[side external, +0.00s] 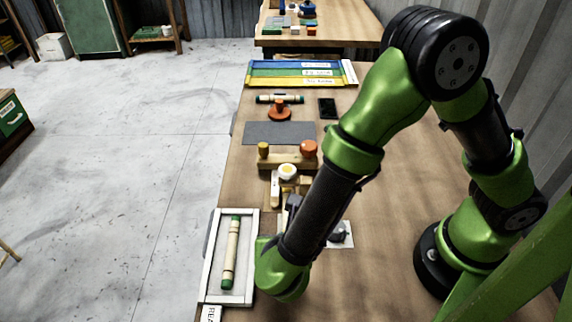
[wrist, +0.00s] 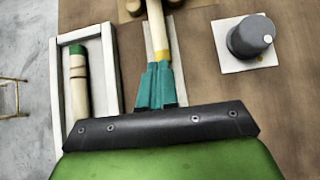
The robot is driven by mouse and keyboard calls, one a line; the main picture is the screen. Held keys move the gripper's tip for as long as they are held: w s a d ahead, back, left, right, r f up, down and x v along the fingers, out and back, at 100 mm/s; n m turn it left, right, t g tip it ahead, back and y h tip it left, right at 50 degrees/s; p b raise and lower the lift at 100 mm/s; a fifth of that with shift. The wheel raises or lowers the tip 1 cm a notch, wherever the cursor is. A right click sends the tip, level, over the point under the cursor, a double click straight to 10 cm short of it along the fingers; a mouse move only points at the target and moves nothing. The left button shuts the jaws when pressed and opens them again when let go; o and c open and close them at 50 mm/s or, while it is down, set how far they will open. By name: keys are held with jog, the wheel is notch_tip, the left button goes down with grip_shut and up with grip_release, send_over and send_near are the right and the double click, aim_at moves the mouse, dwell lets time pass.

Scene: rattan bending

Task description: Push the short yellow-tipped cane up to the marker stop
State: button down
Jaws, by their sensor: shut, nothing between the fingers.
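The short cane (wrist: 156,25) lies lengthwise ahead of my gripper in the wrist view, its yellow tip (wrist: 162,55) facing me. My gripper (wrist: 160,68) has its teal fingers shut together right at that yellow tip, with nothing between them. Whether the fingers touch the tip or stop just short of it, I cannot tell. In the side external view my arm hides most of the gripper and the cane. I cannot make out the marker stop for certain.
A white tray (side external: 251,255) with a green-tipped cane (side external: 232,252) lies at left. A grey round knob (wrist: 250,38) on a white card is at right. Beyond are a wooden block with an orange knob (side external: 308,148), a grey mat (side external: 278,133) and a phone (side external: 327,108).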

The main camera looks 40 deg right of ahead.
aim_at(285, 225)
jog(key=shift+w+d, duration=1.15)
jog(key=shift+d, duration=0.1)
